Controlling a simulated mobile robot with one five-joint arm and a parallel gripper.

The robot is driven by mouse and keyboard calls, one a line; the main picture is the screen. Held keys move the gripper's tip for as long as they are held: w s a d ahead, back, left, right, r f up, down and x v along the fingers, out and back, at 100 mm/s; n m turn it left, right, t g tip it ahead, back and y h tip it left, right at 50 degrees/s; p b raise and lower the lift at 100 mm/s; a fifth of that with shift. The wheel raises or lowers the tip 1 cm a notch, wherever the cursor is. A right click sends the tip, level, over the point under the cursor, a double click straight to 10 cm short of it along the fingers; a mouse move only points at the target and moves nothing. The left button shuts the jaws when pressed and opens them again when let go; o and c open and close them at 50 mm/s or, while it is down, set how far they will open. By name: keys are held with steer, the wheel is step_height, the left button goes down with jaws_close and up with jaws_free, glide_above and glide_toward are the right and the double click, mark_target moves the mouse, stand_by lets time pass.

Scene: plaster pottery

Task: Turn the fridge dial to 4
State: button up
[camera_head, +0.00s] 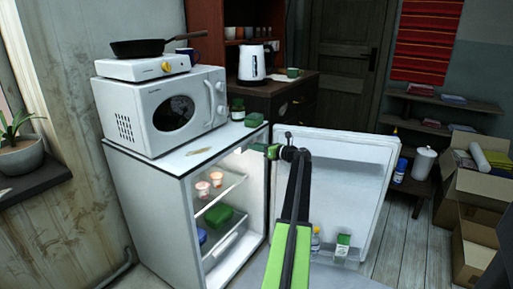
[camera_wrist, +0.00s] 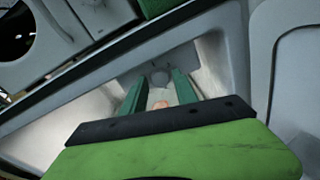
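The white fridge (camera_head: 150,197) stands open with its lit interior showing, and its door (camera_head: 345,190) is swung out to the right. My gripper (camera_head: 272,150) is at the upper part of the fridge opening in the head view. In the wrist view its two green fingers (camera_wrist: 158,78) are apart, pointing at a grey panel inside the fridge. A small round grey knob, seemingly the dial (camera_wrist: 160,76), is on that panel between and just beyond the fingertips. I cannot tell whether they touch it. Its numbers and setting are unreadable, and in the head view it is hidden.
A microwave (camera_head: 150,112) with a hot plate (camera_head: 142,68) and a pan (camera_head: 150,46) stands on the fridge. Cups (camera_head: 203,189) and containers sit on the shelves. The open door bounds my arm's right side.

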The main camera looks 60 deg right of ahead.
steer(key=s+a+r+p, duration=0.1)
steer(key=s, duration=1.6)
steer(key=shift+r, duration=0.25)
steer(key=shift+s, duration=0.1)
